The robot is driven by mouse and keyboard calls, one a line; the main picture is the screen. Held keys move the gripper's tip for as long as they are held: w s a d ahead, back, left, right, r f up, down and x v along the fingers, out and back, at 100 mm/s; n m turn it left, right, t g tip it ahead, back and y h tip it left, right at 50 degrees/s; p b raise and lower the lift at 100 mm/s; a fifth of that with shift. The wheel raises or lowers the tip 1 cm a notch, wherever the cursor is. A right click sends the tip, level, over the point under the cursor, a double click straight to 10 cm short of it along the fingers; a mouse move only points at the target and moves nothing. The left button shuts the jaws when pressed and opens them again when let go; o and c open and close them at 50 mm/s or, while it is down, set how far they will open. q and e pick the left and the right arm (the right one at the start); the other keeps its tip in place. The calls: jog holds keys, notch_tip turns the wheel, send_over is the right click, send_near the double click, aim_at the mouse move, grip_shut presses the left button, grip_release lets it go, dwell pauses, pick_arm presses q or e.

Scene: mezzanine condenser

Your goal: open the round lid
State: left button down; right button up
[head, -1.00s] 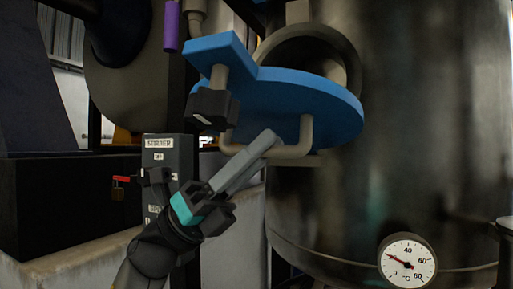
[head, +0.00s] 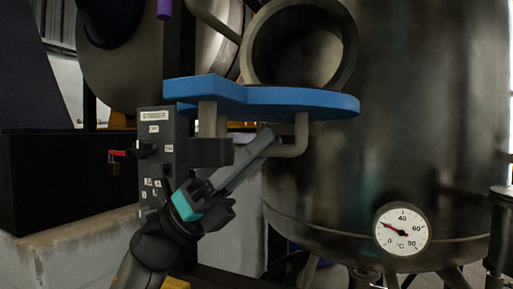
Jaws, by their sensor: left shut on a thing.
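The round blue lid (head: 300,101) shows nearly edge-on and lies almost flat below the round port (head: 301,48) of the big tank. The port's dark rim and inside are in plain view above the lid. A grey bent handle (head: 301,133) hangs under the lid. My left gripper (head: 267,141) comes up from below and is shut on this handle; the exact grip is partly hidden by the fingers. A dark knob (head: 211,152) hangs on a post under the lid's left arm. My right gripper is not in view.
A dark control box labelled STIRRER (head: 155,150) stands close left of my left gripper. A dial gauge (head: 402,229) sits low on the dark metal tank (head: 430,120). A pale concrete ledge (head: 85,245) runs below left.

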pick_arm(q)
jog(key=shift+s+d+g, duration=0.15)
jog(key=shift+d+g, duration=0.05)
jog(key=shift+g, duration=0.1)
jog(key=c, duration=1.3)
grip_release()
jog(key=o, duration=0.3)
jog(key=shift+d, duration=0.15)
jog(key=shift+o, duration=1)
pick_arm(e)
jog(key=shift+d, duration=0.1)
pick_arm(q)
jog(key=s+p+v, duration=0.1)
jog(key=p+v, duration=0.1)
jog(key=v, duration=1.3)
jog(key=shift+w+a, duration=0.3)
jog(key=shift+w, duration=0.1)
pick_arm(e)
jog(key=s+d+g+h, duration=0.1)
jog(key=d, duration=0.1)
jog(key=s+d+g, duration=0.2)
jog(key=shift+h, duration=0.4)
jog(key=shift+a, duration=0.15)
